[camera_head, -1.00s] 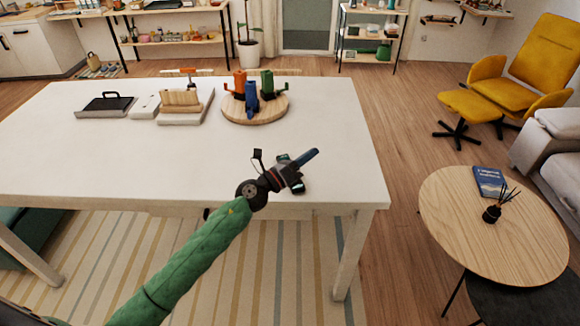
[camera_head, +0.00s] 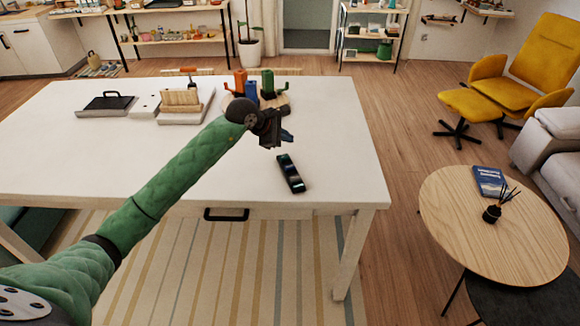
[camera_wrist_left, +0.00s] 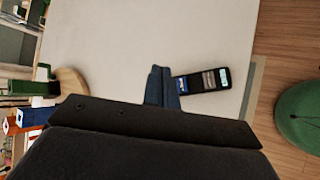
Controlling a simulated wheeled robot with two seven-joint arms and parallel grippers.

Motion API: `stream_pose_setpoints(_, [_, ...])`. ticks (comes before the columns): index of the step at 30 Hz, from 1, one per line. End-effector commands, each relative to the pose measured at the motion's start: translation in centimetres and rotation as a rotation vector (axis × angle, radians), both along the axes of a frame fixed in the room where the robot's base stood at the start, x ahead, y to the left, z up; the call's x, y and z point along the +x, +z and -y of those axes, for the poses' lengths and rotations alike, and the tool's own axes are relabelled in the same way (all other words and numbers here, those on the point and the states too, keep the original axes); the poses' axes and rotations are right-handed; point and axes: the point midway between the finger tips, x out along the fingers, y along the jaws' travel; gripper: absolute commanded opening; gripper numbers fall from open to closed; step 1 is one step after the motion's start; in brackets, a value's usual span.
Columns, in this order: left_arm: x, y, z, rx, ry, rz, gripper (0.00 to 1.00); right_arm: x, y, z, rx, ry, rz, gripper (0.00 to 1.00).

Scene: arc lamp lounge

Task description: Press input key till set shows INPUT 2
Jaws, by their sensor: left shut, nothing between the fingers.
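A small black handheld device (camera_head: 291,173) lies on the white table (camera_head: 340,150) near its front right part. In the left wrist view the device (camera_wrist_left: 204,81) has a pale screen-like patch at one end, a grey middle and a blue patch at the other end. Its text is too small to read. My left gripper (camera_head: 287,135) is over the table, behind the device in the head view. In the wrist view its blue fingers (camera_wrist_left: 161,88) are shut and empty, beside the blue-patched end; whether they touch it I cannot tell. My right gripper is not in view.
Behind my left gripper, a round wooden board (camera_head: 284,103) carries orange, blue and green objects, partly hidden by my arm. A dark tray (camera_head: 106,103) and a wooden block on a pale base (camera_head: 181,100) stand at the back left. The table's right part is clear.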

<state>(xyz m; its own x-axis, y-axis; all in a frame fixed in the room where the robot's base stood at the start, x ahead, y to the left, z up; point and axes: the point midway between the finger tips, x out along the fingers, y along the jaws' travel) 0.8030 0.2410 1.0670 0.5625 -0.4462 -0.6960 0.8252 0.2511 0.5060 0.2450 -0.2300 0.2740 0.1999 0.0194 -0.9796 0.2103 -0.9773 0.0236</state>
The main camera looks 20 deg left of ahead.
Motion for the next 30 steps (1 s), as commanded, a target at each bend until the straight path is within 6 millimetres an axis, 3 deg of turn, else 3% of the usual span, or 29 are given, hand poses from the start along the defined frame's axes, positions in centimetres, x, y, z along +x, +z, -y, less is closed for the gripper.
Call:
stream_pose_setpoints(14, [0.0,-0.5,0.0,0.003,0.000,-0.001,0.00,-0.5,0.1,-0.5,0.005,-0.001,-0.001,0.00])
stream_pose_setpoints(30, [0.0,-6.7,-0.1,0.003,0.001,0.000,0.00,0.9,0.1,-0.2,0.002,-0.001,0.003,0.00])
